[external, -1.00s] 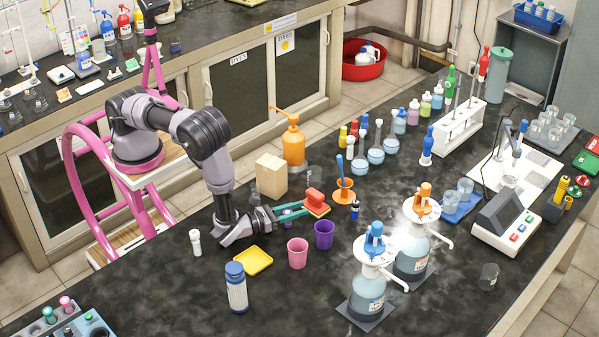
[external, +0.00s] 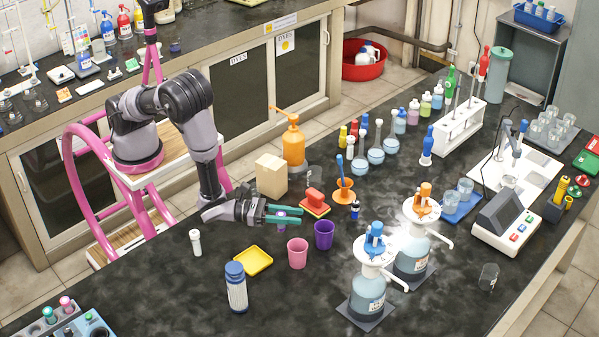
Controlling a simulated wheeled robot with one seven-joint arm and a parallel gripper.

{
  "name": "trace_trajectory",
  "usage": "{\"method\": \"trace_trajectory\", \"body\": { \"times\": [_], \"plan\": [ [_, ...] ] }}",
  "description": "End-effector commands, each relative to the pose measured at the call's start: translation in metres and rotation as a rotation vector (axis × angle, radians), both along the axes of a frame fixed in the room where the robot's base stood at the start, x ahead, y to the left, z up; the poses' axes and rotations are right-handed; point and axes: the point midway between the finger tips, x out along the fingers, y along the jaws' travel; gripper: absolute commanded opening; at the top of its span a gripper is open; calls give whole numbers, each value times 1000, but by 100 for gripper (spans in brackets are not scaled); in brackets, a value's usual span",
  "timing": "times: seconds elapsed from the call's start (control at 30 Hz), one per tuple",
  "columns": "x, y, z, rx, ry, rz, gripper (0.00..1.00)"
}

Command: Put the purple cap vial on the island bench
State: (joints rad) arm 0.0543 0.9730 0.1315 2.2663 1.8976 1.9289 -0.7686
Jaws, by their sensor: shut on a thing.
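My gripper (external: 300,216) reaches over the black island bench (external: 190,305) from the left, its two teal fingers level.
A pink cup (external: 297,254) and a purple cup (external: 324,235) stand just in front. A yellow tray (external: 253,261) lies at front left.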

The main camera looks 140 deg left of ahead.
Motion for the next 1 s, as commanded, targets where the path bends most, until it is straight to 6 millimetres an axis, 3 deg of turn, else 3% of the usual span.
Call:
{"method": "trace_trajectory", "body": {
  "times": [0.1,0.2,0.33,0.47,0.57,0.8,1.0],
  "plan": [
    [19,-59,-3,0,3,-247,0],
    [26,-102,-5,0,1,-416,0],
    [26,-142,-5,1,0,-566,0],
    [23,-155,-7,1,1,-621,0],
    [15,-139,-13,2,5,-575,0],
    [-30,-49,-25,4,6,-292,0],
    [-72,10,-20,2,0,-92,0]
  ]
}}
